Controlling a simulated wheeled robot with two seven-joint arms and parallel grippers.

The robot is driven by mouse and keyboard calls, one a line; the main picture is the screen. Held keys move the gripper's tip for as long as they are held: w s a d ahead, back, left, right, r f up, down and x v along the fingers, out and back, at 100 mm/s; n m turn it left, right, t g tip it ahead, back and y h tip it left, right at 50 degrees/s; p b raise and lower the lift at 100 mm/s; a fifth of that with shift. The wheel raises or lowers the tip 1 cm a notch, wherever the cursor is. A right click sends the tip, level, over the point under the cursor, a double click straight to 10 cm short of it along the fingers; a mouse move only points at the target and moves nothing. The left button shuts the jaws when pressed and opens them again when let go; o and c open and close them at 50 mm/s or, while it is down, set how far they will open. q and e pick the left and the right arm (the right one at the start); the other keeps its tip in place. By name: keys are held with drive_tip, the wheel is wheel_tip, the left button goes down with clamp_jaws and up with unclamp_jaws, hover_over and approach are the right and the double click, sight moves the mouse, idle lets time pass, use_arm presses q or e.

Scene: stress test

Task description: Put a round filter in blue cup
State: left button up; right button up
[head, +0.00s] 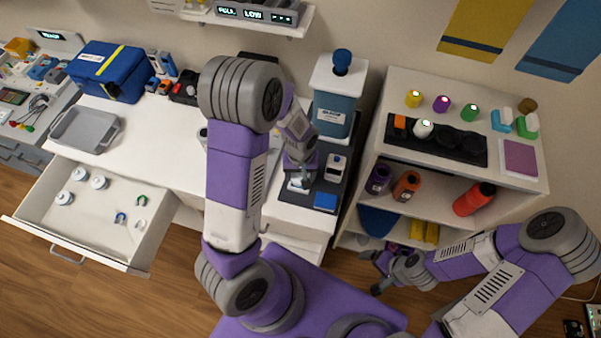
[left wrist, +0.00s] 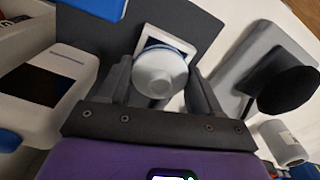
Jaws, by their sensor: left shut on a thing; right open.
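My left gripper (head: 299,180) is over the dark mat beside the white counter. In the left wrist view its fingers (left wrist: 160,92) are shut on a round white filter (left wrist: 160,72) with a blue edge, directly above a white square piece (left wrist: 178,38). I cannot tell if the filter touches that piece. More round white pieces (head: 80,174) that look like filters lie in the open drawer. I cannot clearly make out a blue cup; a blue rounded thing (head: 376,221) is partly hidden in the lower shelf. My right gripper (head: 378,272) is open and empty in front of the shelf.
A tall blue container with a white top (head: 335,112) stands right behind the left gripper. A white device (head: 335,168) and a blue block (head: 325,201) sit close to its right. The drawer (head: 112,249) sticks out at left. A grey tray (head: 84,130) is on the counter.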

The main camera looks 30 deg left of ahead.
use_arm(q)
drive_tip(key=shift+f+b, duration=0.35)
drive_tip(key=shift+f, duration=0.15)
drive_tip(key=o, duration=1.1)
wheel_tip(320, 180, up, 8)
drive_tip(key=shift+f+p, duration=0.15)
drive_tip(key=shift+p, duration=0.5)
